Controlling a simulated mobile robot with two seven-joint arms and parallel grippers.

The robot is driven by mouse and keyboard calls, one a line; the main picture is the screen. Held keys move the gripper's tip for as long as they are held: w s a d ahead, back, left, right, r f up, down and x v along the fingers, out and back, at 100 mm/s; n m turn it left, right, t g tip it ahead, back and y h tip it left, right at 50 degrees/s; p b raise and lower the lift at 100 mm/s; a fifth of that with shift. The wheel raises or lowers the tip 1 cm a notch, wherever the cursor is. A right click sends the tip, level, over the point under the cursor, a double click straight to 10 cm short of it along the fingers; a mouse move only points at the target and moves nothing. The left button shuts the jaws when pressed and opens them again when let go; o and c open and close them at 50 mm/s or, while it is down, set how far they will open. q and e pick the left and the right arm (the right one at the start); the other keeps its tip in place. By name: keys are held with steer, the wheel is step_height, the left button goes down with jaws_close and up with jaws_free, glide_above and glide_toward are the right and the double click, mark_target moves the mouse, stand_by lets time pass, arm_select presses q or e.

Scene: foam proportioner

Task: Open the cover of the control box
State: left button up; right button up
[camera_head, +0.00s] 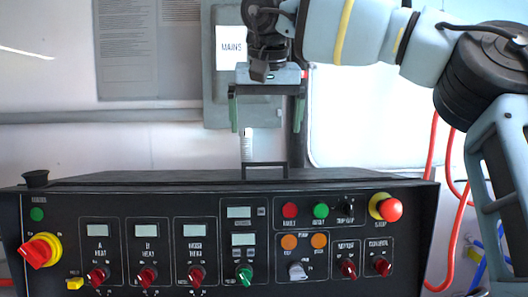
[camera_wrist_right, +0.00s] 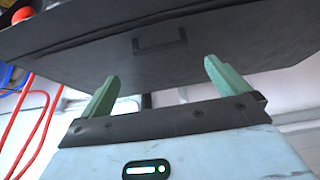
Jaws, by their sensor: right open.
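The control box (camera_head: 130,210) is a wide black console with a sloped front of knobs and displays. Its cover (camera_head: 130,178) shows as a dark, shallow top surface and looks closed. My right gripper (camera_head: 266,128) is above and behind the handle, with green fingers pointing down, open and empty. In the right wrist view, the handle (camera_wrist_right: 160,41) lies beyond the open fingers (camera_wrist_right: 160,74), roughly centred between them and apart from them. My left gripper is not in view.
A red emergency stop knob (camera_head: 393,210) is at the panel's right, and a red rotary switch (camera_head: 36,252) at its left. A grey box labelled MAINS (camera_head: 231,47) is on the wall behind my right gripper. Red hoses (camera_head: 434,150) hang at the right.

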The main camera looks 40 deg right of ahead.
glide_above(265, 179)
steer(key=shift+s+a+f, duration=0.1)
steer(key=shift+f, duration=3.5)
